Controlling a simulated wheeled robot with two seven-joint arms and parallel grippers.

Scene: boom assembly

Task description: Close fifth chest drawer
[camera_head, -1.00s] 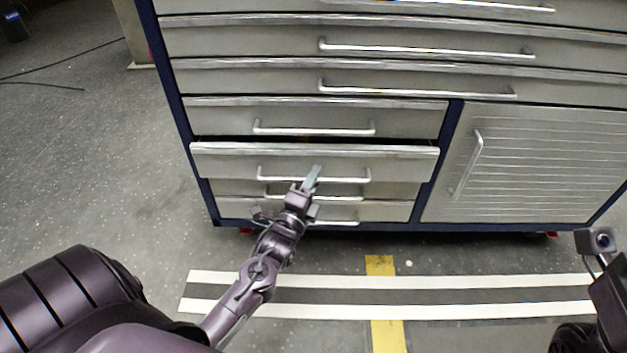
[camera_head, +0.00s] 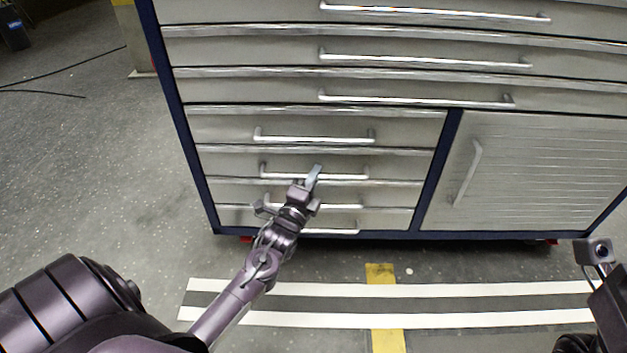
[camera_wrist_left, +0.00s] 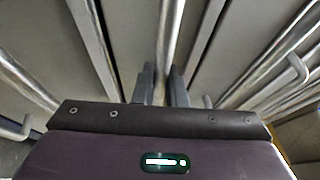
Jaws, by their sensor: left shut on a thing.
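The fifth chest drawer (camera_head: 225,165) is a grey metal front in the left column of the chest, and it sits flush with the fronts around it. Its silver handle (camera_head: 345,177) runs across the middle. My left gripper (camera_head: 314,176) is at this handle and shut on it. In the left wrist view the two fingers (camera_wrist_left: 162,88) stand on either side of the handle bar (camera_wrist_left: 169,45). The fingers hide part of the handle.
More drawers with bar handles lie above and below, close under my left wrist. A ribbed cabinet door (camera_head: 545,170) is at the right. The floor before the chest is clear, with a striped band (camera_head: 480,297). Part of my right arm shows at the right edge.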

